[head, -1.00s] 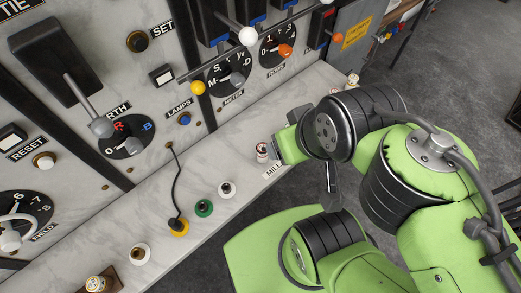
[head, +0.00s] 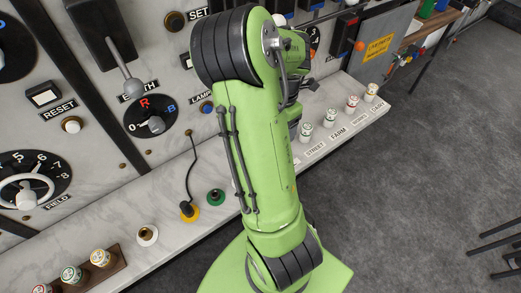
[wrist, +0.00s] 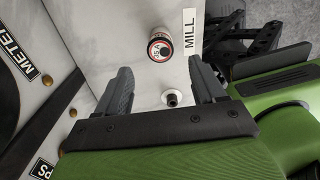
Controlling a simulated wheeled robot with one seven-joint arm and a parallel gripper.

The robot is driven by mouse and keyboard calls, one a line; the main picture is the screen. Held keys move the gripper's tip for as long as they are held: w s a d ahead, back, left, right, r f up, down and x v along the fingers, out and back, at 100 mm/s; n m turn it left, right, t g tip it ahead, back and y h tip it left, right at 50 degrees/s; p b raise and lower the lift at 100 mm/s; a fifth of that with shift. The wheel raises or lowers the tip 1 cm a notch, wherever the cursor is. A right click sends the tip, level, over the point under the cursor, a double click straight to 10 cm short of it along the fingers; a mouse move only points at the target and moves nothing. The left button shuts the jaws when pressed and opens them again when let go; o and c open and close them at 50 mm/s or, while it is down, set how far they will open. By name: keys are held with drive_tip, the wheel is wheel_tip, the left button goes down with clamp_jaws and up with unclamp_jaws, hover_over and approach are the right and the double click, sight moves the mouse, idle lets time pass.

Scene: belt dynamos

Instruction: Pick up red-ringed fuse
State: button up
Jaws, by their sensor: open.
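A fuse with a red ring and a white face (wrist: 160,48) stands on the pale marble shelf beside the MILL label (wrist: 189,31) in the wrist view. My gripper (wrist: 162,78) is open and empty. The fuse is just beyond the fingertips, roughly between their lines, and does not touch them. In the head view my arm hides the gripper and the MILL spot. Another fuse with red marking (head: 352,103) stands further right on the shelf. A red-marked one (head: 42,289) is cut off at the lower left edge.
A white socket with a dark centre (wrist: 172,97) lies between my fingers in the wrist view. Several fuses stand along the shelf's right end. A wooden rack (head: 122,261) holds fuses at lower left. A yellow plug (head: 188,210) has a black cord. The switch panel rises behind.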

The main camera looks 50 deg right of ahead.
wheel_tip(320, 180, down, 7)
drive_tip(key=shift+d+f+b, duration=0.15)
drive_tip(key=shift+b, duration=0.45)
clamp_jaws()
